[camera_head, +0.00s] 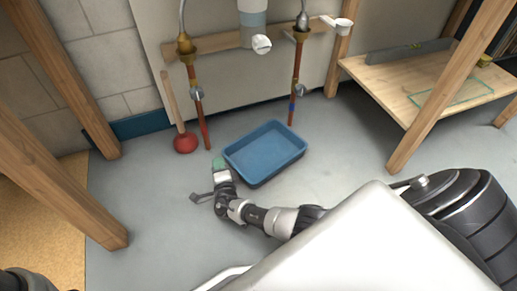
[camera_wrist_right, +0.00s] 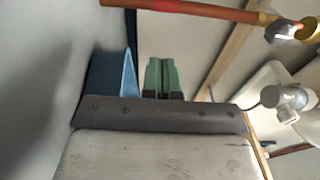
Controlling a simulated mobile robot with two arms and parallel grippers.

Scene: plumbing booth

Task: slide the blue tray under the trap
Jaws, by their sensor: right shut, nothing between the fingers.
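The blue tray (camera_head: 265,152) lies on the grey floor, turned slightly, and looks empty. The grey-and-white trap (camera_head: 254,22) hangs on the back panel above and behind it, with a white end piece (camera_head: 262,44). The tray sits in front of the trap; how far it reaches beneath is hard to tell. My right gripper (camera_head: 219,163) is low, just left of the tray's left wall, its green fingers shut and empty. The wrist view shows the fingers (camera_wrist_right: 161,77) beside a blue tray wall (camera_wrist_right: 112,74); contact is unclear. My left gripper is out of view.
A red plunger (camera_head: 185,142) stands left of the tray. Two copper pipes with valves (camera_head: 197,93) (camera_head: 297,88) come down the back panel. Wooden posts (camera_head: 60,75) stand at left, and a wooden shelf (camera_head: 385,75) at right.

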